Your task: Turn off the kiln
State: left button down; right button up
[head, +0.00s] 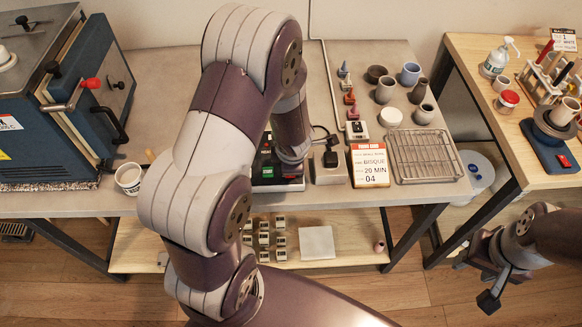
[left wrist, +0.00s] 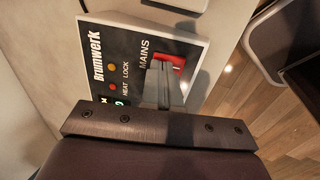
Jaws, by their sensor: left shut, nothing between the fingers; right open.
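The blue kiln (head: 50,120) stands at the left end of the grey bench in the head view. Its control box (head: 266,171), with green and red parts, is partly hidden behind my left arm. In the left wrist view, the control panel (left wrist: 112,62) reads Brumwerk, with HEAT and LOCK lights and a red MAINS switch (left wrist: 176,64). My left gripper (left wrist: 163,72) is shut and empty, its fingertips overlapping the switch's edge in view; I cannot tell if they touch. My right gripper (head: 487,284) is open and empty, low at the right, away from the benches.
A white cup (head: 129,178) stands near the bench's front edge. Several pots stand at the back. A wooden table (head: 480,75) is at right.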

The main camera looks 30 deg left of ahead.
pick_arm(q)
jog(key=shift+w+a+f, duration=0.1)
jog(key=shift+w+f, duration=0.1)
jog(key=shift+f, duration=0.2)
jog(key=shift+f, duration=0.15)
jog(key=shift+s+f, duration=0.1)
jog(key=shift+s, duration=0.05)
jog(key=shift+s+f+b, duration=0.1)
jog(key=shift+s+b, duration=0.05)
jog(key=shift+b, duration=0.25)
jog(key=shift+s+d, duration=0.35)
jog(key=shift+r, duration=0.2)
